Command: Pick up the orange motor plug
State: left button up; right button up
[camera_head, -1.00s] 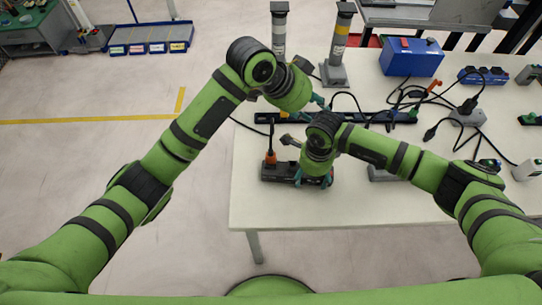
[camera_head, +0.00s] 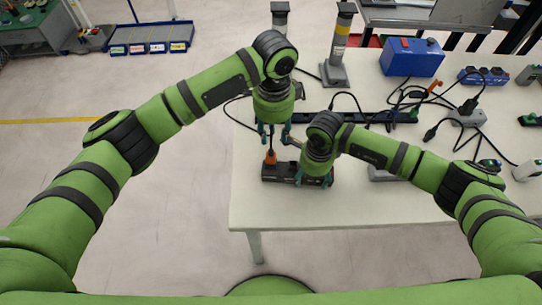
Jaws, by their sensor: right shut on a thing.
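The orange motor plug (camera_head: 271,158) stands upright at the left end of a dark power strip (camera_head: 280,172) near the table's front left edge. A black cable rises from the plug. My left gripper (camera_head: 273,135) points down just above the plug, with its two teal fingers apart on either side of the cable; they do not visibly touch the orange part. My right gripper (camera_head: 313,182) is over the right end of the power strip and is shut on it; my wrist partly hides the strip there.
A long dark power strip (camera_head: 345,117) with cables lies behind my grippers. A blue box (camera_head: 411,57) and a grey-yellow post (camera_head: 338,50) stand further back. Cables and a grey box (camera_head: 467,117) are at right. The front table area is clear.

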aim_at(271, 150)
pick_arm(q)
jog(key=f, duration=0.4)
jog(key=shift+s+a+f, duration=0.2)
jog(key=shift+s+a, duration=0.15)
jog(key=shift+s, duration=0.05)
jog(key=shift+f, duration=0.5)
grip_shut()
